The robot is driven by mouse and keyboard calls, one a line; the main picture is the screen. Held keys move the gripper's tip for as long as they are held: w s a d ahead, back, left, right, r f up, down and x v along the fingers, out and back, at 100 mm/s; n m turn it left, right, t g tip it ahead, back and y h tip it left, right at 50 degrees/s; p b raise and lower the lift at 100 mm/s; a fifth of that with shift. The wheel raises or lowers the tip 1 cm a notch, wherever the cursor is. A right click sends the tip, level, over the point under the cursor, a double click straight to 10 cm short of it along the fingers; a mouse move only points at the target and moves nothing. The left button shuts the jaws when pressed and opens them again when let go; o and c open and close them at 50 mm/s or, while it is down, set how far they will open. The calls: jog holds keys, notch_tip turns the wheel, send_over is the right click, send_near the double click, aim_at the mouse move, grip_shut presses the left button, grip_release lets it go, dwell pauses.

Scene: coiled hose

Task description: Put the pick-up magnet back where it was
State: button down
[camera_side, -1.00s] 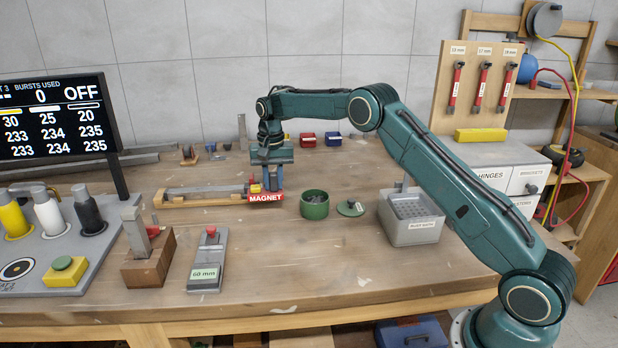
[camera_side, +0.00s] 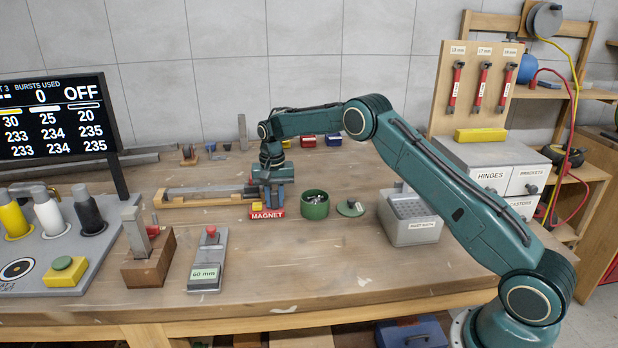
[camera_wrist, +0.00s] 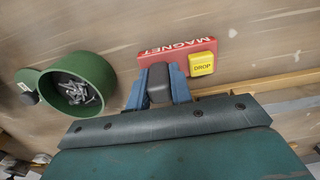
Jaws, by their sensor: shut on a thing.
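The pick-up magnet (camera_side: 267,213) is a red bar with a white MAGNET label and a yellow DROP button. It is low at the table, just left of the green pot; I cannot tell if it touches the wood. In the wrist view the red magnet (camera_wrist: 186,54) lies beyond my fingers, with the yellow button (camera_wrist: 202,64) at its right. My gripper (camera_side: 270,205) points down over it, and its blue fingers (camera_wrist: 160,85) are shut on the magnet's dark grip. The magnet's underside is hidden.
The green pot (camera_side: 315,205) with small metal parts stands close to the magnet's right; its lid (camera_side: 350,208) lies beyond. A wooden rail fixture (camera_side: 200,196) is close on the left. A grey bin (camera_side: 410,220) stands further right. The table in front is clear.

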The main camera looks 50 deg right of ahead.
jog(key=c, duration=1.7)
grip_release()
jog(key=shift+f, duration=0.15)
jog(key=o, duration=0.4)
jog(key=shift+o, duration=0.2)
notch_tip(320, 180, up, 12)
jog(key=shift+r, duration=0.2)
